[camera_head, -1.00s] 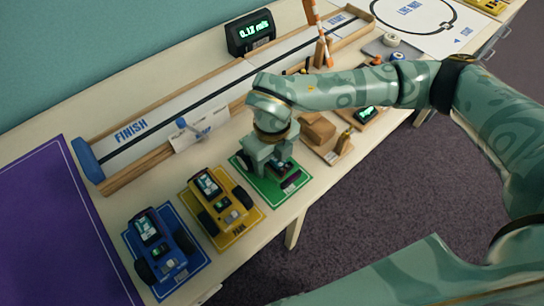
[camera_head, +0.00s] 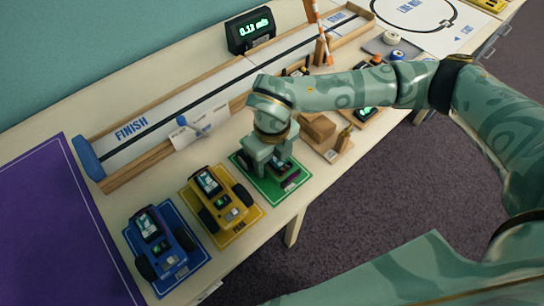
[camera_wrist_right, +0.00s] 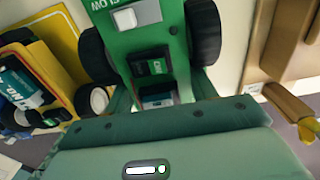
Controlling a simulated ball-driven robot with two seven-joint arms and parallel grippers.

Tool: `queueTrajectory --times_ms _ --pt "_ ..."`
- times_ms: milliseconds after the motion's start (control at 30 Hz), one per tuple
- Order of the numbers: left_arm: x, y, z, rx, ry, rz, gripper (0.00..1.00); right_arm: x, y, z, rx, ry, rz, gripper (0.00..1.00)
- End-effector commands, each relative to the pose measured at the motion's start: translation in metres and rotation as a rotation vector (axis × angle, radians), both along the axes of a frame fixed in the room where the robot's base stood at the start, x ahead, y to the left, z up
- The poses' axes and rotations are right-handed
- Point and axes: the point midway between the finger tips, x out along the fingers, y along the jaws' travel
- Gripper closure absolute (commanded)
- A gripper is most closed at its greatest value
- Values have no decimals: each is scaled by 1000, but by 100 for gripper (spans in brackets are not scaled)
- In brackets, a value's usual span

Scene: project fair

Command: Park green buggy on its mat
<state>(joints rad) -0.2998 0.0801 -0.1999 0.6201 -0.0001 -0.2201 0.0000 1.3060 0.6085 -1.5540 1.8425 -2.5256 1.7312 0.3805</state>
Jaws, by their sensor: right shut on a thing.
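The green buggy (camera_head: 286,176) is at the green mat (camera_head: 268,189), mostly covered by my right gripper (camera_head: 270,161) in the head view. The gripper points down and is shut on the buggy. In the right wrist view the green buggy (camera_wrist_right: 150,42) fills the upper middle, with dark wheels on both sides and its body between the fingers. The buggy looks to be over or on the mat; I cannot tell whether its wheels touch it. My left gripper is not in view.
To the left, a yellow buggy (camera_head: 219,196) stands on a yellow mat and a blue buggy (camera_head: 160,242) on a blue mat. Behind is a long track (camera_head: 200,101) with a wooden rail. Wooden blocks (camera_head: 318,127) stand close on the right. The table's front edge is near.

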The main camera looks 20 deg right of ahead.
Motion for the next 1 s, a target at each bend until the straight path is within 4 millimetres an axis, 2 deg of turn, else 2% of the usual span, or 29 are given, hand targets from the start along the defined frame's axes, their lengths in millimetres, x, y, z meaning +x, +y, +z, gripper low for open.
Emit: queueTrajectory --times_ms 1000 --pt "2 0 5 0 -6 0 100 0 0 -5 1 -2 0 60"
